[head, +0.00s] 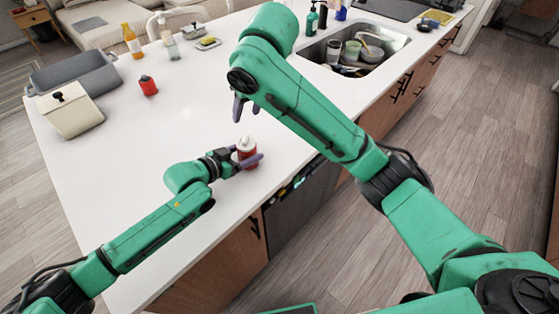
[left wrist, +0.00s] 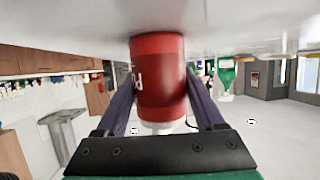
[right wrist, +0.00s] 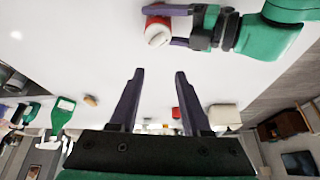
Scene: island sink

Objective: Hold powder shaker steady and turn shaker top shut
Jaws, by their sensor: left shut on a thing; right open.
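The powder shaker (head: 246,151) is red with a white top and stands upright on the white island counter near its front edge. My left gripper (head: 251,162) is shut on its red body from the side. In the left wrist view, which is upside down, the red shaker (left wrist: 158,75) sits between both fingers, its white top partly hidden behind the gripper. My right gripper (head: 241,105) is open and empty above the counter, apart from the shaker. In the right wrist view the shaker's white top (right wrist: 158,35) lies beyond the open fingers (right wrist: 159,73).
A small red container (head: 148,87) stands on the counter farther left, near a cream lidded box (head: 70,112) and a grey pan (head: 78,72). An orange bottle (head: 131,42) stands behind. A sink (head: 330,72) with dishes is at back right. The counter around the shaker is clear.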

